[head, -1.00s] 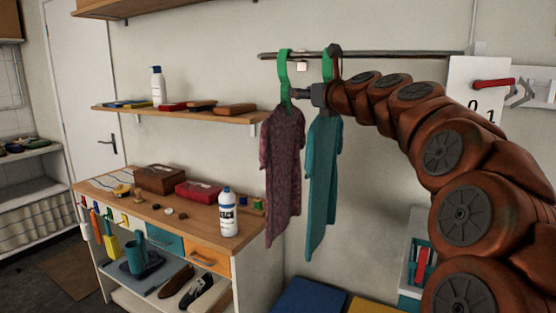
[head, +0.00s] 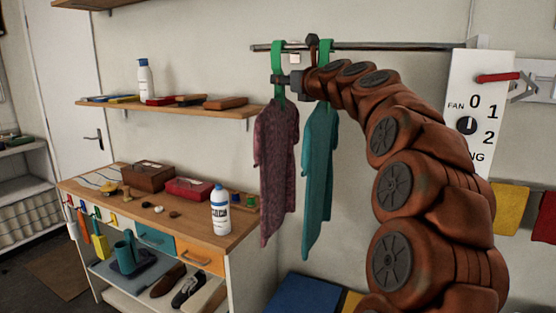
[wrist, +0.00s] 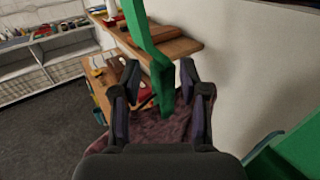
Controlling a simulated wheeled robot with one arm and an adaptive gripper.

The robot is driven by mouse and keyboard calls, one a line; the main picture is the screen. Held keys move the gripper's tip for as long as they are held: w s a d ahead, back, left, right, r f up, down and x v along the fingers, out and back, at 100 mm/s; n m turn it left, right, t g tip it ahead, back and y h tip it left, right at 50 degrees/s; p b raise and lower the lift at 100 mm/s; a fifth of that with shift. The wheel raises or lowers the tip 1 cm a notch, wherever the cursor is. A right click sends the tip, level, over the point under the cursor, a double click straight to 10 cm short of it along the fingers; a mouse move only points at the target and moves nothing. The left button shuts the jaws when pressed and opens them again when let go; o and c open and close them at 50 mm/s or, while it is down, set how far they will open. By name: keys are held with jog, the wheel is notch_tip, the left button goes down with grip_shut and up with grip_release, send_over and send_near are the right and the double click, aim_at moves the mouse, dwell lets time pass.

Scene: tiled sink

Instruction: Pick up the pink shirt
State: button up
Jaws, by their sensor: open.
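The pink shirt (head: 276,172), a dusky pink-purple patterned garment, hangs on a green hanger (head: 277,60) from the rail. My gripper (head: 281,79) is at this hanger, above the shirt's shoulders. In the wrist view my gripper (wrist: 160,78) is open, with the green hanger (wrist: 148,50) between its two fingers. Part of the pink shirt (wrist: 160,132) shows below the fingers. I cannot tell whether either finger touches the hanger. A teal shirt (head: 319,180) hangs close on the right on another green hanger (head: 325,55).
The metal rail (head: 400,46) runs above the shirts. A shelf (head: 180,108) and a workbench (head: 130,205) with boxes and a white bottle (head: 220,212) stand left. A dial panel (head: 478,110) is on the right wall. A blue item (head: 303,295) lies below.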

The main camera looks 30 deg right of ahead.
jog(key=w, duration=0.2)
jog(key=shift+w+r, duration=0.1)
jog(key=shift+w, duration=0.3)
jog(key=shift+w+r, duration=0.1)
jog(key=shift+w, duration=0.1)
grip_shut()
